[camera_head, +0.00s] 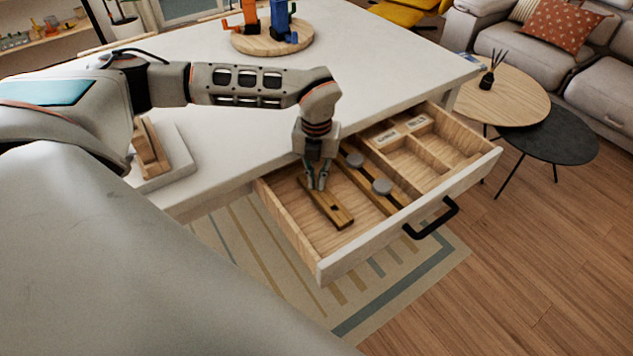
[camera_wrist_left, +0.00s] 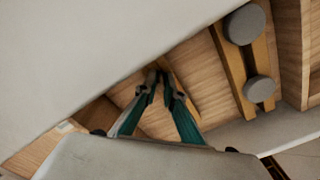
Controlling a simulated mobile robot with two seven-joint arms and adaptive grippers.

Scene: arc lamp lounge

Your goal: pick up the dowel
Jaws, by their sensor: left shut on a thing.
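My left gripper (camera_head: 317,184) reaches down into the left compartment of the open drawer (camera_head: 337,268). It is shut on the dowel, which the fingers hide almost wholly. In the left wrist view the fingertips (camera_wrist_left: 161,88) come close together around a small dark gap, over a light wooden strip (camera_wrist_left: 186,88). In the head view this slotted wooden strip (camera_head: 340,216) lies on the compartment floor, just under and in front of the fingertips. I cannot tell whether the dowel is clear of the strip. My right gripper is out of view.
A slotted wooden rail with two grey round knobs (camera_head: 381,187) lies right of the gripper. Divided compartments fill the drawer's right side. The white table (camera_head: 400,65) overhangs the drawer. On it, a tray (camera_head: 178,150) holds a grooved wooden block (camera_head: 152,160); a round board (camera_head: 270,42) carries coloured figures.

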